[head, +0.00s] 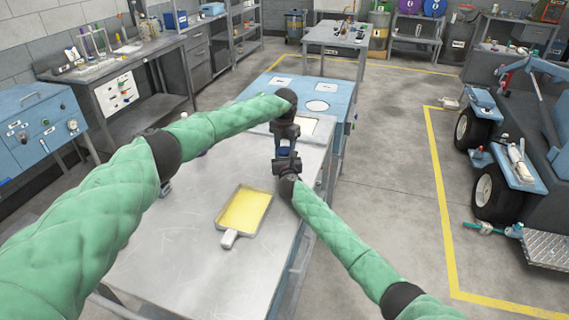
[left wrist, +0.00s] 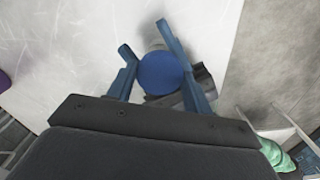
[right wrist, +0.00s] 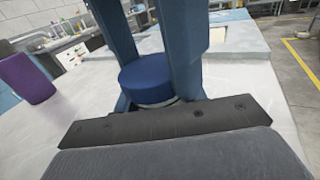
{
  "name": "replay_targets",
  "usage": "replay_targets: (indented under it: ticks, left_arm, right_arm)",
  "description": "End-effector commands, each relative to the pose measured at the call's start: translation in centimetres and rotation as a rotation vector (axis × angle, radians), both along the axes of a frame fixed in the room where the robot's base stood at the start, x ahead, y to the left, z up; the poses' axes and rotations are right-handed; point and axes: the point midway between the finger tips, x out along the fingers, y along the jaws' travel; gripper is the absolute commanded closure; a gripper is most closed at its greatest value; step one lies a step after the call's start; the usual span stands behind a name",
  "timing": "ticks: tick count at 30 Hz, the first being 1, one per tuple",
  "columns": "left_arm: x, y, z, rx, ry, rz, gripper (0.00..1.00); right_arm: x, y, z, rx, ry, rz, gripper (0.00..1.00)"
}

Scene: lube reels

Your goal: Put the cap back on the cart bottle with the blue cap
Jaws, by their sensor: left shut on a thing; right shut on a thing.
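The blue cap (left wrist: 165,72) shows as a round disc between the fingers of my left gripper (left wrist: 147,38). In the right wrist view the blue cap (right wrist: 146,82) sits over a pale rim, seemingly the bottle's top (right wrist: 168,103); whether it is seated fully I cannot tell. My left gripper (head: 285,138) is shut on the cap from above. My right gripper (head: 284,160) is just below it, shut on the bottle, whose body is mostly hidden by the grippers and the palm. Both grippers are close together over the right edge of the metal cart top (head: 180,230).
A tray with yellow liquid (head: 244,210) lies on the cart top, left of and nearer than the grippers. A purple object (right wrist: 28,78) stands at the left in the right wrist view. A blue cabinet (head: 255,92) is behind the grippers.

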Motion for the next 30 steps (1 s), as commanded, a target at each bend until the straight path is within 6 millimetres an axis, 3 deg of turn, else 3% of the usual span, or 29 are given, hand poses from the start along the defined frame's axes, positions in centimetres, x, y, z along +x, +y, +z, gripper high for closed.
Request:
replay_targets:
  ticks: [12, 13, 16, 30]
  left_arm:
    - [0.06, -0.04, 0.08, 0.0, -0.002, -0.062, 0.77]
    - [0.06, -0.04, 0.08, 0.0, -0.002, -0.061, 0.48]
    - [0.04, -0.04, 0.07, -0.001, -0.002, -0.061, 0.28]
    - [-0.09, -0.19, 0.55, -0.001, 0.002, -0.063, 0.28]
  right_arm:
    - [-0.08, 0.21, 0.01, 0.0, 0.0, 0.003, 1.0]
    - [-0.09, 0.21, 0.0, 0.0, 0.0, 0.003, 1.0]
    - [-0.08, 0.19, 0.0, 0.0, 0.0, 0.002, 1.0]
    - [0.06, -0.06, 0.02, 0.0, 0.0, -0.001, 1.0]
